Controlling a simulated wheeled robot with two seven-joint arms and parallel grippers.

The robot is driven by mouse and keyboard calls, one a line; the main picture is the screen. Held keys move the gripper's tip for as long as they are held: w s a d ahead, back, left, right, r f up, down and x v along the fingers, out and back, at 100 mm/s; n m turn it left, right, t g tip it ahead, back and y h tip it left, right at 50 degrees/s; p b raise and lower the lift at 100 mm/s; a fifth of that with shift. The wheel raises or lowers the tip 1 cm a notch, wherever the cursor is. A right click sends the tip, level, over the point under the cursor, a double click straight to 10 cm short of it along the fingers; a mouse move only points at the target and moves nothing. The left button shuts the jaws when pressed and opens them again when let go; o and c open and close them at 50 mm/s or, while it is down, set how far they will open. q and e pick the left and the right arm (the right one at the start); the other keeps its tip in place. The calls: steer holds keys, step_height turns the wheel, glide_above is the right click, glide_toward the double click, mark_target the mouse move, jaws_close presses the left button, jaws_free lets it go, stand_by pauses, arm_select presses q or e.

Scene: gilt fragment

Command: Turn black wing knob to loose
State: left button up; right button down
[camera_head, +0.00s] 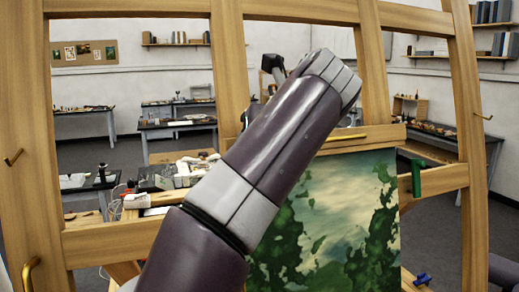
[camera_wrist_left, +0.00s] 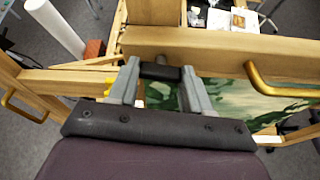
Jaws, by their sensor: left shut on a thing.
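In the left wrist view, the black wing knob (camera_wrist_left: 160,72) sits at the wooden bar of the easel (camera_wrist_left: 220,45). My left gripper (camera_wrist_left: 160,80) has one grey finger on each side of it and is shut on it. In the head view, my left arm crosses the middle of the picture and hides the knob and most of the gripper. My right gripper is in neither view.
A green landscape painting (camera_head: 335,220) stands on the easel (camera_head: 229,90). A green clamp (camera_head: 416,178), a blue knob (camera_head: 423,279) and brass hooks (camera_head: 32,272) stick out from the frame. Cluttered worktables (camera_head: 80,190) stand behind.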

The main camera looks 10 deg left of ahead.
arm_select(q)
steer(key=shift+n+h, duration=0.3)
steer(key=shift+n, duration=0.3)
stand_by(0.3)
steer(key=o, duration=1.1)
steer(key=shift+c, duration=0.2)
steer(key=p+v, duration=0.3)
steer(key=v, duration=0.9)
steer(key=shift+s, duration=0.35)
steer(key=shift+d, duration=0.1)
